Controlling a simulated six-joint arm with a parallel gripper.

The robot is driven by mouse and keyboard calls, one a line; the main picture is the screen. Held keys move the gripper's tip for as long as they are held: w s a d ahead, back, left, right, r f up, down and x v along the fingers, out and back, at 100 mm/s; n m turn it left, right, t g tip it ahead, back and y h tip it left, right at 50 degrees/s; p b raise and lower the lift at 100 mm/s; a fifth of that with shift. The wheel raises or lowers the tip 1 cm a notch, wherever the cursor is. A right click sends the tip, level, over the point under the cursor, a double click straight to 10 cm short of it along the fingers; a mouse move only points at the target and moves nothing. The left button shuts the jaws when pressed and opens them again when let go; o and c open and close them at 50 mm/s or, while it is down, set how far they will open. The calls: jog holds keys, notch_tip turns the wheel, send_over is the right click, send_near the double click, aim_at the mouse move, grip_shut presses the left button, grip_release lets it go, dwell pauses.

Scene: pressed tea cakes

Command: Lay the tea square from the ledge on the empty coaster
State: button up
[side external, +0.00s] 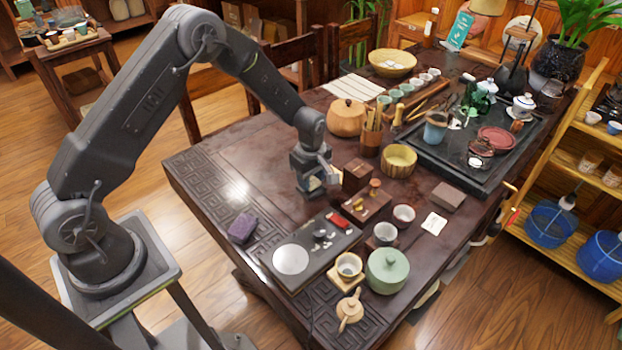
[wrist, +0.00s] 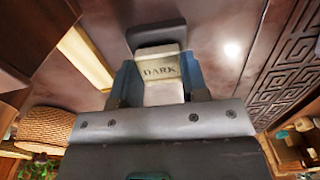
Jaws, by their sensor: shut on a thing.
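My gripper (side external: 316,184) hangs low over the dark table, left of the small brown boxes. In the wrist view, my gripper (wrist: 160,85) has its two blue fingers closed on the sides of a pale tea square (wrist: 161,72) with "DARK" printed on its face. In the side view the square is mostly hidden by the jaws, with only a pale patch showing. A wooden coaster (side external: 345,285) at the front has a cup on it. I cannot clearly make out an empty coaster or the ledge. A pale wooden strip (wrist: 86,57) shows left of the fingers.
Brown boxes (side external: 357,177) stand just right of my gripper. A dark slab (side external: 318,262) with a white disc (side external: 290,259) lies in front, beside a purple block (side external: 242,228). A green lidded pot (side external: 388,270) and small cups stand front right. The table's left part is clear.

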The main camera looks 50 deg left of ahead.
jog(key=shift+f, duration=0.25)
jog(key=shift+f, duration=0.2)
jog(key=o, duration=0.9)
jog(key=shift+r, duration=0.1)
